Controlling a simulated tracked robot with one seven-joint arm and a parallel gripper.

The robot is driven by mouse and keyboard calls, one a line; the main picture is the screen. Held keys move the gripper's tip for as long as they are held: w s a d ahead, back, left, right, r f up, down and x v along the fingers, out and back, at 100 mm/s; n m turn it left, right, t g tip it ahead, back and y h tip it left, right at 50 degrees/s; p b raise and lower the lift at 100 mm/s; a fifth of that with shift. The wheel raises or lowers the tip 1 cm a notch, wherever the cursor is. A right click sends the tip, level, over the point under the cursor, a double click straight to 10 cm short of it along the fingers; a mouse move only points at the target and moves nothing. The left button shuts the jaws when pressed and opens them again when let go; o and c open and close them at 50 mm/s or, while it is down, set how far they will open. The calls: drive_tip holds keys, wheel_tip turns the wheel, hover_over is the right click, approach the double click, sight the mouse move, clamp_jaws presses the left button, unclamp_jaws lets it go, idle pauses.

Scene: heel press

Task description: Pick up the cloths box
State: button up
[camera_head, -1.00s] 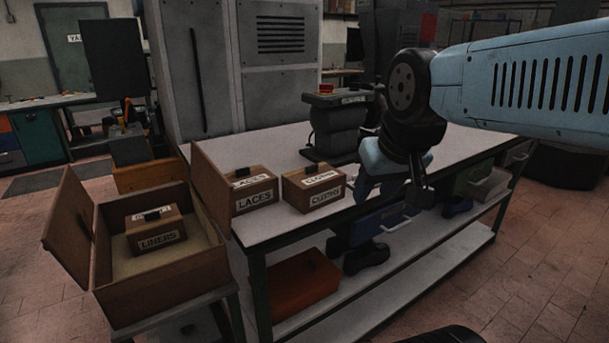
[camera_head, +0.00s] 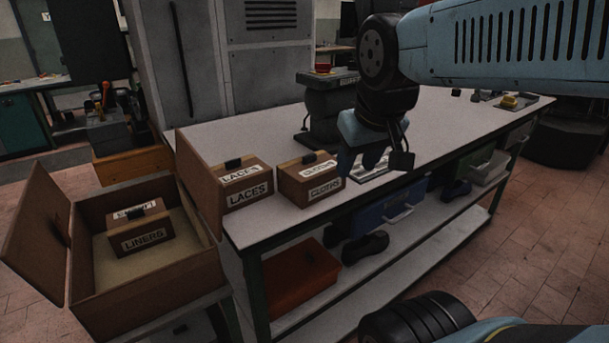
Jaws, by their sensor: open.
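The cloths box (camera_head: 297,190) is a small brown wooden box with a dark knob on top and white labels reading CLOTHS. It stands upright near the front edge of the white-topped workbench (camera_head: 262,137). My gripper (camera_head: 372,168) is open, pointing down to the right of the cloths box and apart from it. Its fingers are dark and small in this view, and nothing shows between them.
The laces box (camera_head: 235,202) stands just left of the cloths box. The liners box (camera_head: 150,234) sits in an open wooden crate (camera_head: 178,284) at the left. A dark machine (camera_head: 322,112) stands behind.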

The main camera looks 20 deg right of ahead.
drive_tip(key=w+a+n+h, duration=0.3)
drive_tip(key=w+n+h, duration=0.1)
drive_tip(key=w+n, duration=0.35)
drive_tip(key=w+a+f+n+h, duration=0.15)
drive_tip(key=w+n+h, duration=0.25)
drive_tip(key=w+n, duration=0.4)
drive_tip(key=w+a+n+h, duration=0.35)
drive_tip(key=w+n, duration=0.25)
drive_tip(key=w, duration=0.3)
approach(307, 155)
drive_tip(key=f, duration=0.1)
drive_tip(key=shift+h, duration=0.35)
drive_tip(key=shift+x, duration=4.05)
drive_tip(key=shift+w+r, duration=0.15)
drive_tip(key=shift+c, duration=0.2)
clamp_jaws()
